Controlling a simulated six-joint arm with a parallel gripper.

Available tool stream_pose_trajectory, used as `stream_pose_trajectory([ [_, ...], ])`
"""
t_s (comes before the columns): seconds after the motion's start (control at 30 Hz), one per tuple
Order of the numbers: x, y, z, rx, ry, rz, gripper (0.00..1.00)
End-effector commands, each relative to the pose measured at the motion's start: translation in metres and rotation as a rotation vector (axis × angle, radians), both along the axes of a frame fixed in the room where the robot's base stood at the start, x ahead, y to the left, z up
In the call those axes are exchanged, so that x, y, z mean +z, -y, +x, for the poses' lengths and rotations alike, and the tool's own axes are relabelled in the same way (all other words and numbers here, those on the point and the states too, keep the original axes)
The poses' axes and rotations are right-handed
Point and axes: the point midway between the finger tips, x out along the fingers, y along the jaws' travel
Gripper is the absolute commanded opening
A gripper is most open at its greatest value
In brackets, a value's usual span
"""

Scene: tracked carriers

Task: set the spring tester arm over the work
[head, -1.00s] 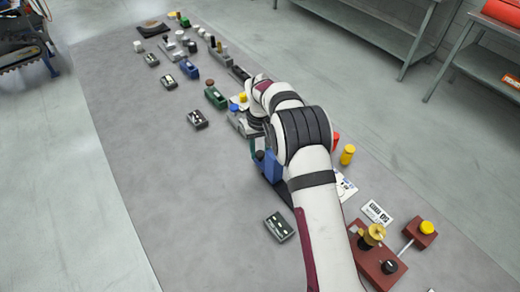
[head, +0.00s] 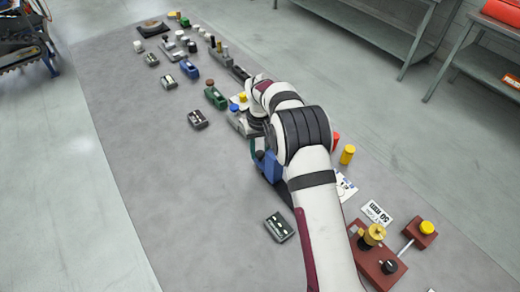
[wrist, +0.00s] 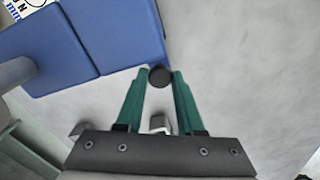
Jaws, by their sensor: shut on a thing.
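My gripper (wrist: 160,88) has green fingers, and in the wrist view they are closed around a round black knob (wrist: 160,77). A blue block-shaped fixture (wrist: 95,38) lies just left of and behind the fingers, with a grey cylindrical post (wrist: 14,74) at its left. In the head view the blue fixture (head: 270,167) sits under my wrist, partly hidden by my arm, with the dark knob (head: 259,155) at its left. I cannot make out how the knob joins the fixture, or what work lies under it.
A dark red fixture (head: 376,264) with a brass knob stands at the lower right. A small dark box (head: 279,227) lies left of my arm. A green fixture (head: 215,97) and several others line the mat farther back. The mat's left side (head: 150,170) is clear.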

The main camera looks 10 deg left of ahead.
Motion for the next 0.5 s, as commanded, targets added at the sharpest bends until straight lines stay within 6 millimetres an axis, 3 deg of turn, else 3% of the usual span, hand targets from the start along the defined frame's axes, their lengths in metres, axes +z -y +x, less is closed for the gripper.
stream_pose_trajectory([
  [0.33,0.001,0.002,-0.001,0.0,0.001,0.0,0.0],
  [0.5,0.002,0.026,-0.024,-0.001,-0.001,0.0,0.0],
])
